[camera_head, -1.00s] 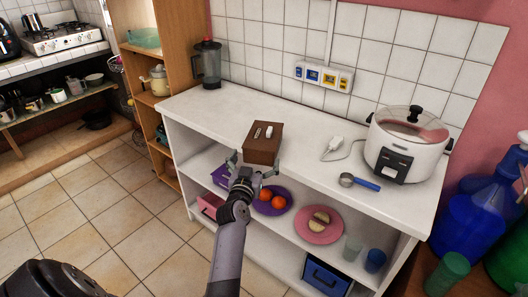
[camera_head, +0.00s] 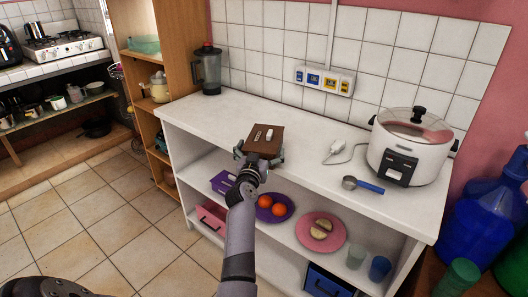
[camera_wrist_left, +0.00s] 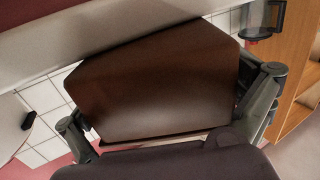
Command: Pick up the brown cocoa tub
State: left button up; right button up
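The brown cocoa tub (camera_head: 264,138) is a dark brown box on the white counter, near its front edge, with small pale marks on its top. My left gripper (camera_head: 261,157) reaches it from the front, with its spread fingers around the tub's near part. In the left wrist view the tub (camera_wrist_left: 165,85) fills the middle, between the two fingers of the gripper (camera_wrist_left: 170,112). The right-hand finger is close against the tub; a small gap seems to show at the other. The gripper hides the tub's lower front. My right gripper is not in view.
A blender (camera_head: 208,68) stands at the back left.

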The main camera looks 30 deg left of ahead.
pick_arm(q)
jog(key=c, duration=1.2)
jog(key=shift+c, duration=0.4)
jog(key=shift+r, duration=0.15)
